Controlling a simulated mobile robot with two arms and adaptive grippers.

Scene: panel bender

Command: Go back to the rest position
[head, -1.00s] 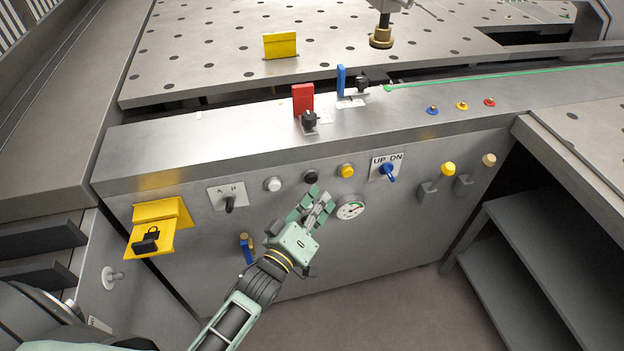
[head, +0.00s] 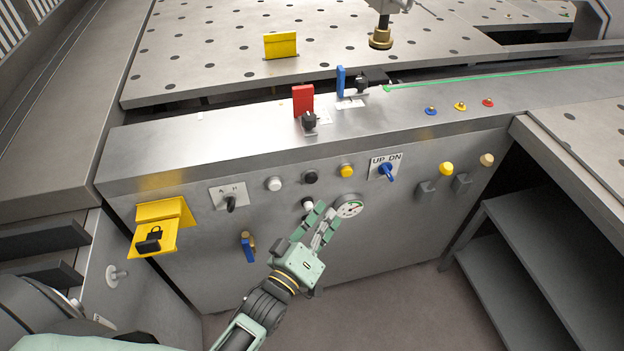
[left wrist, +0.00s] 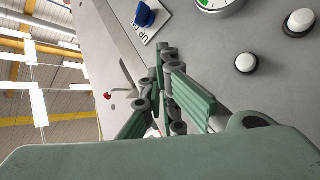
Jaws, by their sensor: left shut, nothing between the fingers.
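My left gripper (head: 322,222) is in front of the panel bender's front panel (head: 290,240), just left of and below the round gauge (head: 349,206). Its fingers are together with nothing between them. A white button (head: 308,203) shows just above the fingertips. In the left wrist view the fingers (left wrist: 163,100) point toward the panel, and the blue UP/DN switch (left wrist: 146,15) shows above them. I cannot tell whether the fingertips touch the panel. My right gripper is not in view.
The panel carries a black button (head: 310,177), a yellow button (head: 346,171), a blue UP/DN switch (head: 387,172) and an A/H selector (head: 230,203). A dark shelf (head: 530,230) stands at right. Floor is clear below.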

